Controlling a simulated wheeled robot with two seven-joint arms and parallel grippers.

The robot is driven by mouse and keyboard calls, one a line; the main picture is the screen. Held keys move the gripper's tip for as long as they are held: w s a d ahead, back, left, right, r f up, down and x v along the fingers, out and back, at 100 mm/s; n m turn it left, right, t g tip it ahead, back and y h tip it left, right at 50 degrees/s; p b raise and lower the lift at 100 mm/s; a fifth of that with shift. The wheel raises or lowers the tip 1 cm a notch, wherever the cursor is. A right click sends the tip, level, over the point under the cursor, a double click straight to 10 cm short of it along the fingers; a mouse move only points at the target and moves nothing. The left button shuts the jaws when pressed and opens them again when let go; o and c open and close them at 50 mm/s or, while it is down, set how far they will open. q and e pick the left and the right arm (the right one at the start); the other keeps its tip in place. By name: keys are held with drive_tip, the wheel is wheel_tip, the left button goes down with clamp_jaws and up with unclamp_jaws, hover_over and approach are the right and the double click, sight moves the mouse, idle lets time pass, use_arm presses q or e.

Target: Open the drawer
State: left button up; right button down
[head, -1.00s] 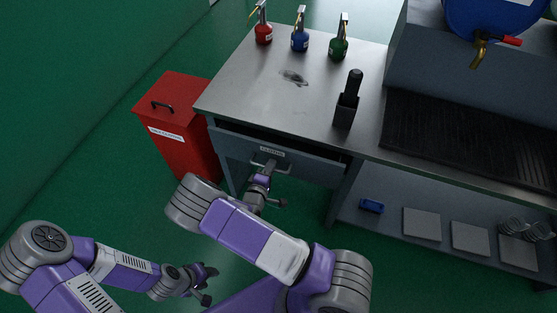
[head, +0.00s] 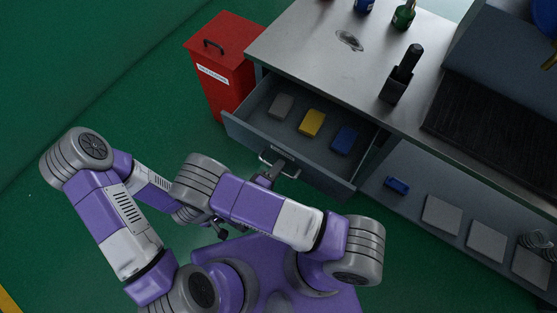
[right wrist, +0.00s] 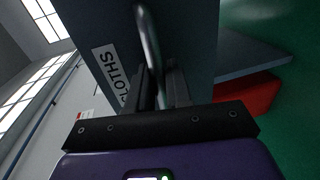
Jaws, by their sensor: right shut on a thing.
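The drawer (head: 306,184) under the bench top is pulled out and its inside shows. Its metal bar handle (head: 290,174) is on the front. My right gripper (head: 272,169) is at this handle. In the right wrist view the fingers of my right gripper (right wrist: 160,90) are shut on the handle bar (right wrist: 148,40), beside a label reading "CLOTHS" (right wrist: 110,70). A grey, a yellow (head: 312,122) and a blue (head: 345,139) folded piece lie in the drawer. My left gripper (head: 219,229) is low, partly behind my right arm, and its finger gap is unclear.
A red lidded bin (head: 222,60) stands left of the bench (head: 330,60). A black holder (head: 396,88) and bottles stand on top. A lower shelf (head: 410,200) at right holds a blue item (head: 397,185) and grey slabs. Green floor is clear at left.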

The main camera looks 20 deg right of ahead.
drive_tip(key=shift+a, duration=0.1)
idle(0.3)
drive_tip(key=c, duration=1.2)
unclamp_jaws()
drive_tip(key=shift+r, duration=0.15)
